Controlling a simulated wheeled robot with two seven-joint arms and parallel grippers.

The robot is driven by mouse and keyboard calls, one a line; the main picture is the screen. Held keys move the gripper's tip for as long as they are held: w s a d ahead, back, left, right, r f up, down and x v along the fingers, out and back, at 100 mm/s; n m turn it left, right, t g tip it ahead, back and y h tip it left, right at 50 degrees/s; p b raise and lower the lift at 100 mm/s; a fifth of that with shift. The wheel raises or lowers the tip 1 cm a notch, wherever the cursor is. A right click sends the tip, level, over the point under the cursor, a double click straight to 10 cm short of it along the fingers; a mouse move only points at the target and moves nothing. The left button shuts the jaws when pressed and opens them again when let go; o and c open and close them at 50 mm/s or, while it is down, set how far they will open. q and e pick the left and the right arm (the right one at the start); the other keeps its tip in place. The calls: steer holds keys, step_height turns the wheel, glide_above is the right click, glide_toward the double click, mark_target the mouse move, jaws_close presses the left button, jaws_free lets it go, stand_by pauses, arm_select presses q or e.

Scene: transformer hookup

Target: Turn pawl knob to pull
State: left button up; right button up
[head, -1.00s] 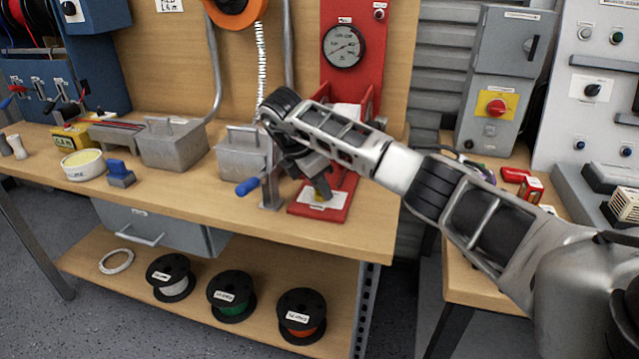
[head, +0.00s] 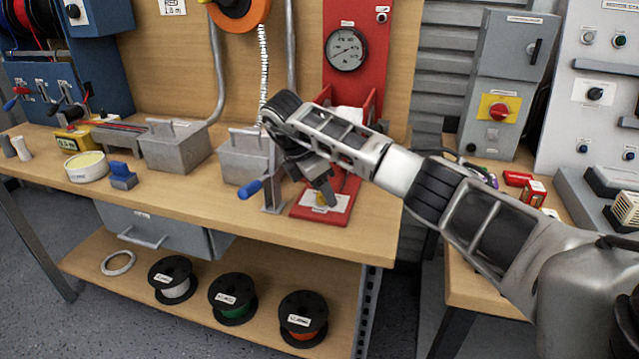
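The red machine (head: 343,77) stands at the right end of the workbench, with a round gauge on its upright plate and a flat red base (head: 303,213). A small yellow knob (head: 321,199) shows in part on a white label (head: 340,205) on that base; I take it for the pawl knob. My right gripper (head: 326,194) points down at the knob, its tips at or just above it. The gripper hides part of the knob and label. Whether the fingers grip it cannot be told. The label's writing is too small to read. My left gripper is not in view.
A crank with a blue handle (head: 250,189) sticks out just left of my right gripper. Grey lidded boxes (head: 176,150) and a blue block (head: 121,176) stand further left. The bench's front edge is close below the red base. Wire spools (head: 233,300) lie on the lower shelf.

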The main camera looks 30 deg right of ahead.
arm_select(q)
steer(key=p, duration=0.2)
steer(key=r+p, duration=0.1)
steer(key=p, duration=0.1)
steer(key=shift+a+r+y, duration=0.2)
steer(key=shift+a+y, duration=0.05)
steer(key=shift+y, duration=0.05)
arm_select(e)
steer(key=v, duration=1.6)
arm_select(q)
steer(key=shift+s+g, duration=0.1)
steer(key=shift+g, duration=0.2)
